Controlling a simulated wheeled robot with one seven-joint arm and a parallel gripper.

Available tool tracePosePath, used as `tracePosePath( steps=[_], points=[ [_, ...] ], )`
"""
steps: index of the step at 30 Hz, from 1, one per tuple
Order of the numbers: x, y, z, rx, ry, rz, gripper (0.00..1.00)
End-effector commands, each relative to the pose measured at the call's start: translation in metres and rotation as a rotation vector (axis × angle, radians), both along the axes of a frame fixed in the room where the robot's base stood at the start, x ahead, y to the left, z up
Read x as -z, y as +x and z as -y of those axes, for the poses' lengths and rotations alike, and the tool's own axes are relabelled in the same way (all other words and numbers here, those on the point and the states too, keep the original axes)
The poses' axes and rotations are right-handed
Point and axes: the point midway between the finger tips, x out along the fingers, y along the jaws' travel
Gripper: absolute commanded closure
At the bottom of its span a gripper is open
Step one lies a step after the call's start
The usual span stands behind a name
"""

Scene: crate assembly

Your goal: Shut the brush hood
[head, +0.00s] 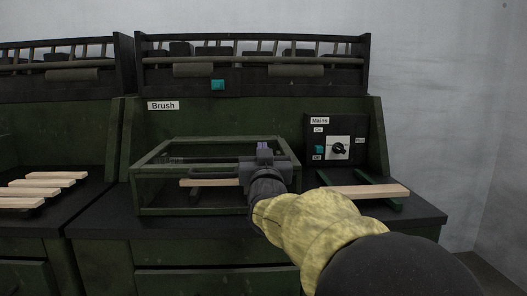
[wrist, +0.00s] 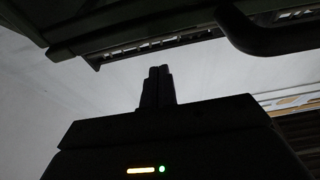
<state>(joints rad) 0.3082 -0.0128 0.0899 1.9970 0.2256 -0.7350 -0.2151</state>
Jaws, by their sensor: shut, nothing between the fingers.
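The brush hood (head: 190,210) is a green box frame with see-through sides on the bench below the "Brush" label (head: 163,105). A dark bar handle (head: 200,171) runs along its front upper part. A wooden slat (head: 205,183) shows inside the frame. My gripper (head: 265,152) is at the right part of the hood's front, near the handle's right end, and hides that corner. I cannot tell whether it touches the hood. In the wrist view my gripper (wrist: 158,82) has its fingers together and empty, with a dark curved bar (wrist: 280,40) at upper right.
A Mains panel (head: 338,148) with a black knob and a teal button stands right of the hood. A slat (head: 365,190) lies on green rails at the right. Several slats (head: 40,188) lie on the left bench. A shelf (head: 250,62) runs above.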

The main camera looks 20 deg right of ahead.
Motion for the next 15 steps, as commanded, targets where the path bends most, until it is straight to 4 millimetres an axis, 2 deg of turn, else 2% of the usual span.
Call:
tracePosePath(
  steps=[4,15],
  points=[
    [0.0085,0.0001,0.0008,0.002,0.000,0.000,1.00],
    [0.0092,0.0000,0.0017,0.004,0.000,0.000,1.00]
  ],
)
